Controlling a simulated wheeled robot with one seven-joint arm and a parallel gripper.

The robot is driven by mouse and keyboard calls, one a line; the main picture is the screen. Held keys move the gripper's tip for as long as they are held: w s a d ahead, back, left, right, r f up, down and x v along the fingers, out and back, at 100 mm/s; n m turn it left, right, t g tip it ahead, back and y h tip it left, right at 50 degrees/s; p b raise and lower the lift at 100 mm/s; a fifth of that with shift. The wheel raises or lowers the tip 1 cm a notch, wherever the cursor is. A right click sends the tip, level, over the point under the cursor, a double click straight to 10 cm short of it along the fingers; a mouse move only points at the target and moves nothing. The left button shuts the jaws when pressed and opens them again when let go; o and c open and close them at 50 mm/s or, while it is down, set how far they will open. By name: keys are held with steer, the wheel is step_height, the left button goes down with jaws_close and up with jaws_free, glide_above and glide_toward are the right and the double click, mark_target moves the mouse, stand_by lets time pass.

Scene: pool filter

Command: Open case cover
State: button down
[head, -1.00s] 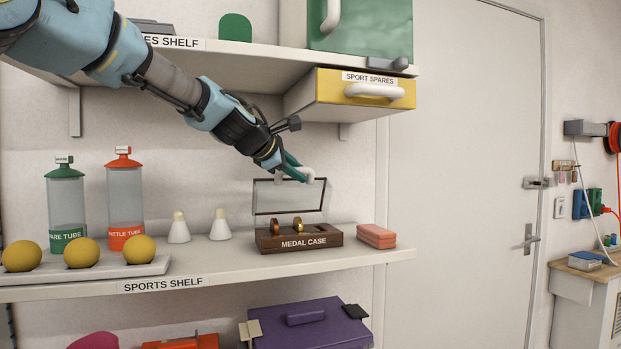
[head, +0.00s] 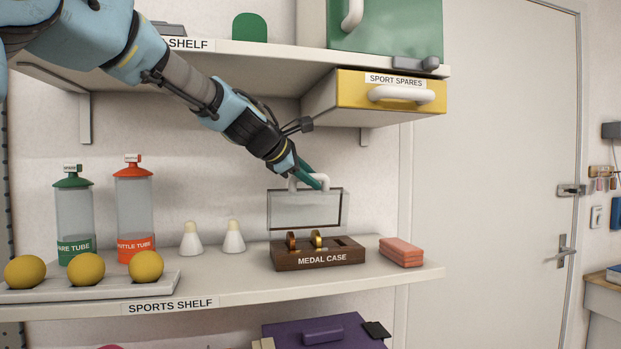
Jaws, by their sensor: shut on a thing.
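The medal case (head: 318,262) is a dark wooden box on the sports shelf, with its name on the front. A white handle (head: 325,182) sits at the cover's top edge. My gripper (head: 314,178) reaches down from the upper left and is shut on this handle. The fingers hide part of the handle.
The sports shelf (head: 225,289) also holds two white shuttlecocks (head: 212,239), a pink block (head: 401,251), two tubes and yellow balls in a tray. A yellow drawer (head: 395,93) hangs close above right of my gripper, under the upper shelf.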

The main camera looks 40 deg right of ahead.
steer(key=c, duration=1)
jaws_free()
steer(key=shift+s+d, duration=0.15)
steer(key=shift+s, duration=0.2)
steer(key=shift+c, duration=0.2)
steer(key=b+v, duration=0.4)
steer(key=v, duration=0.7)
steer(key=shift+w+b, duration=0.35)
